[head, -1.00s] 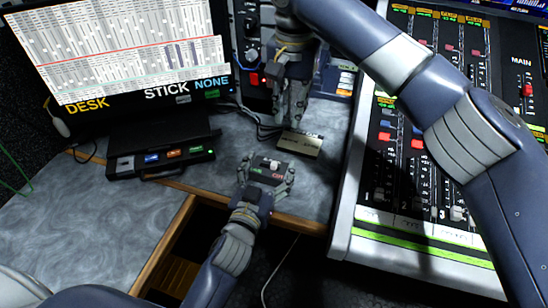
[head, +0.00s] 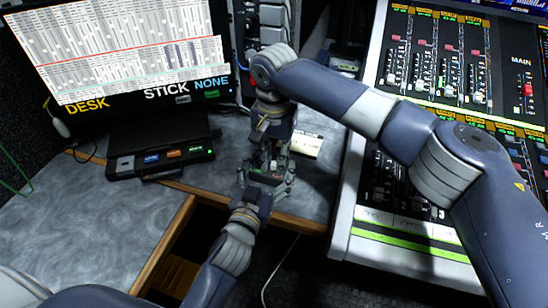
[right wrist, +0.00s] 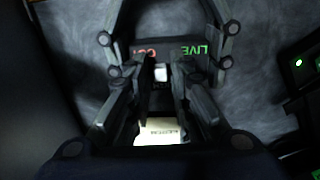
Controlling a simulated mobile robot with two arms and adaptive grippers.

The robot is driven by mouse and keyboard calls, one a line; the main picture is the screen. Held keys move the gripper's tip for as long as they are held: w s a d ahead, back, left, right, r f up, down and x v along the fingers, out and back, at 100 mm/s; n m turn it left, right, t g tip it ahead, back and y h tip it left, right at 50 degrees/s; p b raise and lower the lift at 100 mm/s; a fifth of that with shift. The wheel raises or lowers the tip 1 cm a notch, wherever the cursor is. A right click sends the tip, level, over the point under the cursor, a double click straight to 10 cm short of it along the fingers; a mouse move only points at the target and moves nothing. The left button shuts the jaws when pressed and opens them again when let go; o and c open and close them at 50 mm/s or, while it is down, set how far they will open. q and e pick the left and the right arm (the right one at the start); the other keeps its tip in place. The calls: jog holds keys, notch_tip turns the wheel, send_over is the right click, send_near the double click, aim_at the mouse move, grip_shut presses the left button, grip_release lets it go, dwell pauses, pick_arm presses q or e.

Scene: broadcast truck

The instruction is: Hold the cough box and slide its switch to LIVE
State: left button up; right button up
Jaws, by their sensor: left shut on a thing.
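The cough box (head: 268,180) is a small dark box above the desk's front edge. My left gripper (head: 266,184) comes from below and is shut on its sides. In the right wrist view the box (right wrist: 180,50) shows upside down, with green LIVE lettering on the right and red lettering on the left. Its white switch (right wrist: 161,73) sits between the letterings, nearer the red. My right gripper (head: 268,164) points down at the box top and hides most of it in the head view. Its fingertips (right wrist: 162,82) are slightly apart, one each side of the switch; contact is unclear.
A mixing console (head: 345,235) stands close on the right. A dark button unit (head: 160,160) and a monitor (head: 120,50) are on the left. The desk at left front is clear.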

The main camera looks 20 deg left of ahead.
jog(key=shift+f, duration=0.1)
grip_shut()
jog(key=shift+w+a, duration=0.1)
jog(key=shift+a, duration=1.25)
pick_arm(q)
jog(key=shift+d, duration=0.1)
pick_arm(e)
grip_release()
notch_tip(320, 180, up, 12)
